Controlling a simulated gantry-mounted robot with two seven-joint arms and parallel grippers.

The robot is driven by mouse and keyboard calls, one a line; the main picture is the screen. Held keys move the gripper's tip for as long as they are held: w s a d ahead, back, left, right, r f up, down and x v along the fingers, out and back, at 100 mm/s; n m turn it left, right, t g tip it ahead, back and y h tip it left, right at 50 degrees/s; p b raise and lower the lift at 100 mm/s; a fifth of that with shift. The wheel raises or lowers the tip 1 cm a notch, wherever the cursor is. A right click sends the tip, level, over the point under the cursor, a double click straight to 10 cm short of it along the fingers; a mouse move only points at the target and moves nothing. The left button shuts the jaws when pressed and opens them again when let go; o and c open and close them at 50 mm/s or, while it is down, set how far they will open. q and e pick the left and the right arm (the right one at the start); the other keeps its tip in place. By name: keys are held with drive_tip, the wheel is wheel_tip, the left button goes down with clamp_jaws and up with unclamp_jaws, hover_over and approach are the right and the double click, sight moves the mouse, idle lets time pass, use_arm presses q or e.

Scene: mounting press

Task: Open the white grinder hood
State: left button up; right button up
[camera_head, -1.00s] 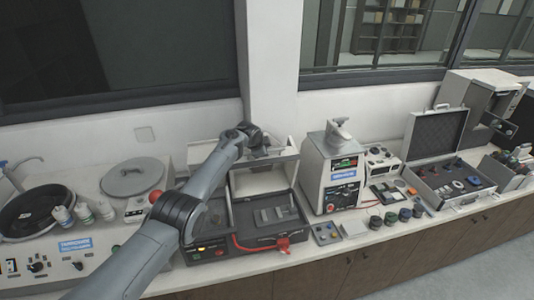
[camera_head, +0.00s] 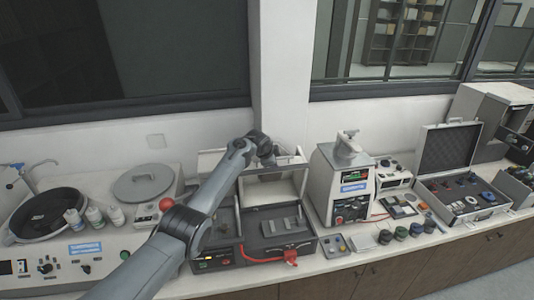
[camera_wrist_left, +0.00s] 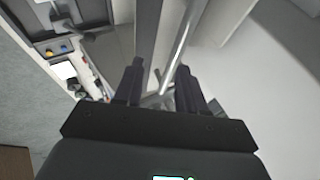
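The white grinder hood (camera_head: 298,163) is a light frame above the dark grinder base (camera_head: 262,251). It stands raised at the back of the base, whose tray with grey blocks (camera_head: 282,226) shows uncovered in front. My left arm reaches across it from the lower left. My left gripper (camera_head: 268,157) is at the hood's upper edge, and its fingers are hard to make out there. In the left wrist view the two dark fingers (camera_wrist_left: 160,85) are apart, with pale bars of the frame just beyond and between them. I cannot tell whether they touch it. My right gripper is not in view.
A white press unit (camera_head: 342,180) stands close right of the grinder. An open case (camera_head: 452,150) is farther right. A polisher with a dark bowl (camera_head: 43,216), several bottles and a red knob (camera_head: 166,204) are at left. Small jars (camera_head: 401,233) line the front edge.

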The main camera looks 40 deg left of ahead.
use_arm(q)
drive_tip(key=v, duration=0.9)
drive_tip(key=shift+s, duration=0.15)
drive_tip(key=shift+r, duration=0.1)
drive_tip(key=shift+c, duration=0.2)
